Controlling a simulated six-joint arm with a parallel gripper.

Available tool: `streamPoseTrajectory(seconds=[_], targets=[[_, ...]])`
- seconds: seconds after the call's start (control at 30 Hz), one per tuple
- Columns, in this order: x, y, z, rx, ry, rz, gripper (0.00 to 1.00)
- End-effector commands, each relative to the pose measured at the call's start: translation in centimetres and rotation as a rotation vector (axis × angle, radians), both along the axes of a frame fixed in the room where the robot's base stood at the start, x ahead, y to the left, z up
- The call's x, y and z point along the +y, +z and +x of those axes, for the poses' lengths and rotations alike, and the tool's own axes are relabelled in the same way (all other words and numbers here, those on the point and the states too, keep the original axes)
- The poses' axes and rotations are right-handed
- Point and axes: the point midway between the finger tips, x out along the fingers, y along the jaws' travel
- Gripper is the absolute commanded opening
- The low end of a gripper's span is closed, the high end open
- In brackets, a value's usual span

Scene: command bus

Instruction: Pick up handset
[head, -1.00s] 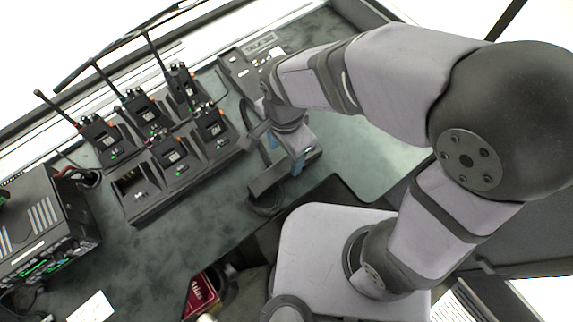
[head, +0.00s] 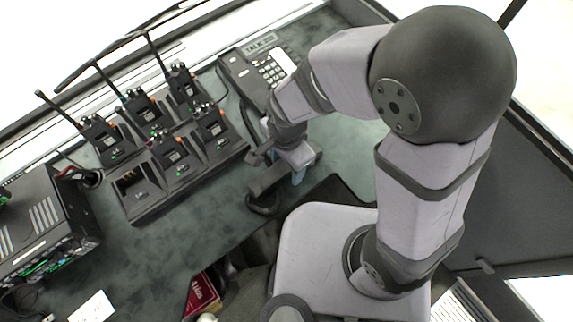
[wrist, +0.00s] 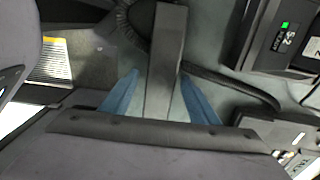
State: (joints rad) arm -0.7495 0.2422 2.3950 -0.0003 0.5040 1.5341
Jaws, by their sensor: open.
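The handset (head: 268,180) is a dark grey bar lying on the green desk near its front edge, partly covered by my arm in the head view. In the wrist view the handset (wrist: 166,55) runs up the middle of the picture, between my blue fingertips. My gripper (wrist: 160,90) is open, with one finger on each side of the bar and a gap visible on both sides. In the head view my gripper (head: 298,176) is mostly hidden by the wrist. Whether the fingers are level with the bar, I cannot tell.
The phone base (head: 262,70) stands behind the arm. A charger rack (head: 143,208) with several radios is to the left. A black cord (wrist: 215,80) runs beside the handset. A radio unit (head: 40,225) stands far left. Open desk lies front left.

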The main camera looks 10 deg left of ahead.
Motion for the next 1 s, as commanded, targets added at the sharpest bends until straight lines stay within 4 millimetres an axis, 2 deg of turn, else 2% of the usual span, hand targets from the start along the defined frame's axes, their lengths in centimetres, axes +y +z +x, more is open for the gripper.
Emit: streamPoseTrajectory(seconds=[0.03, 0.07, 0.23, 0.3, 0.67, 0.87, 1.0], targets=[[0.0, 0.0, 0.0, 0.0, 0.0, 0.0, 0.55], [0.0, 0.0, 0.0, 0.0, 0.0, 0.0, 0.5], [0.0, 0.0, 0.0, 0.0, 0.0, 0.0, 0.09], [0.0, 0.1, 0.0, 0.0, 0.0, 0.0, 0.02], [0.1, 0.8, 0.1, -0.002, 0.0, 0.002, 0.02], [0.1, 3.3, 0.1, -0.004, 0.0, 0.004, 0.02], [0.1, 5.7, 0.1, -0.005, 0.0, 0.005, 0.02]])
